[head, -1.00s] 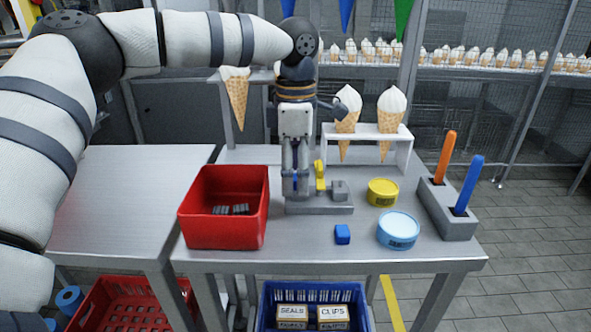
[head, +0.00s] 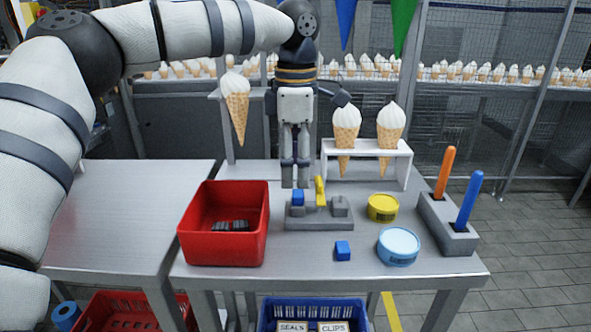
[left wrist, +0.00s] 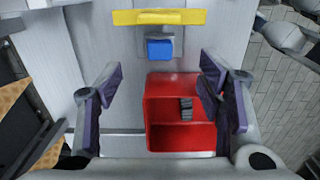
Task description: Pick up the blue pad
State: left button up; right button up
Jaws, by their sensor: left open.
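A small blue pad (head: 298,197) sits on the left end of a grey fixture (head: 318,222), left of its yellow upright piece (head: 320,190). In the left wrist view the blue pad (left wrist: 159,49) lies between the yellow bar (left wrist: 159,17) and the red bin. A second small blue block (head: 342,250) lies on the table in front of the fixture. My left gripper (head: 295,184) points down, just above and behind the pad. In the left wrist view its fingers (left wrist: 165,90) are wide apart with nothing between them. My right gripper is not in view.
The red bin (head: 195,235), holding dark grey pieces, stands left of the fixture. A yellow tin (head: 383,208), a light-blue tin (head: 399,243) and a grey holder with orange and blue sticks (head: 448,238) stand right. Two cones in a white stand (head: 404,165) are behind.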

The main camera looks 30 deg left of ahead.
aim_at(342, 249)
jog(key=k, duration=1)
